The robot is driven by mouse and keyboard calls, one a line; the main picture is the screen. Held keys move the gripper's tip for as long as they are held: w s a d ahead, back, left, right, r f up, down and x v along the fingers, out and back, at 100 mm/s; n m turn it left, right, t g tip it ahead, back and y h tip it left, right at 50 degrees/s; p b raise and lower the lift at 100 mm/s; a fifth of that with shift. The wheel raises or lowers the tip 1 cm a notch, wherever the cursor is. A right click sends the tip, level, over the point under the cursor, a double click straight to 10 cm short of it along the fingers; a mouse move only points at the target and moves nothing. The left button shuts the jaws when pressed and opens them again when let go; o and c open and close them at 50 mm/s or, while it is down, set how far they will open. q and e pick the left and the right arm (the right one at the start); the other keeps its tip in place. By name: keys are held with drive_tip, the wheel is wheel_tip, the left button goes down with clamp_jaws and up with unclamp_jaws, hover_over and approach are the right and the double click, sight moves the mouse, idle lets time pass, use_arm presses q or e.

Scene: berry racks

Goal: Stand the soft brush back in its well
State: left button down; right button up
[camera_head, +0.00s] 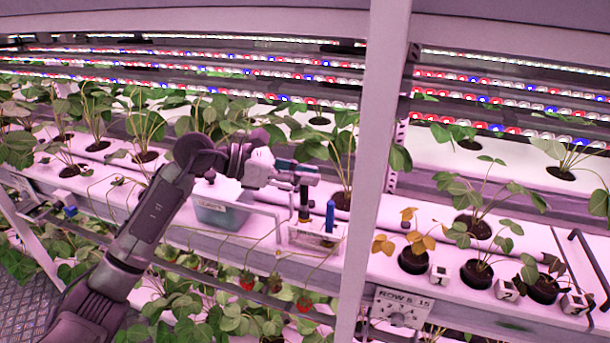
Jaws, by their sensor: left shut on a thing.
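My left gripper (304,179) reaches in from the left over the shelf and is shut on the soft brush (304,201). The brush hangs upright below the fingers, dark with a yellowish-brown lower part. Its top is hidden in the fingers. A pale holder block (302,235) stands on the shelf edge below. The lower end of the brush is at or just above the block; I cannot tell whether it is inside a well. A blue upright tool (330,217) stands at the right of the block. My right gripper is not in view.
A white post (371,170) rises to the right. Potted plants, numbered cubes (439,274) and a row sign (401,308) are beyond it. Strawberries (247,283) hang below the shelf edge.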

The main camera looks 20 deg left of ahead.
sight(305, 203)
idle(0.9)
use_arm(q)
drive_tip(key=shift+f+b, duration=0.15)
drive_tip(key=shift+b, duration=0.2)
drive_tip(key=shift+f+b, duration=0.3)
drive_tip(key=shift+f, duration=0.05)
drive_tip(key=shift+f+b, duration=1.95)
drive_tip(key=shift+f, duration=0.25)
drive_tip(key=c, duration=0.7)
unclamp_jaws()
drive_tip(key=shift+r, duration=0.15)
drive_tip(key=shift+r+p, duration=1.6)
drive_tip(key=shift+r, duration=1.35)
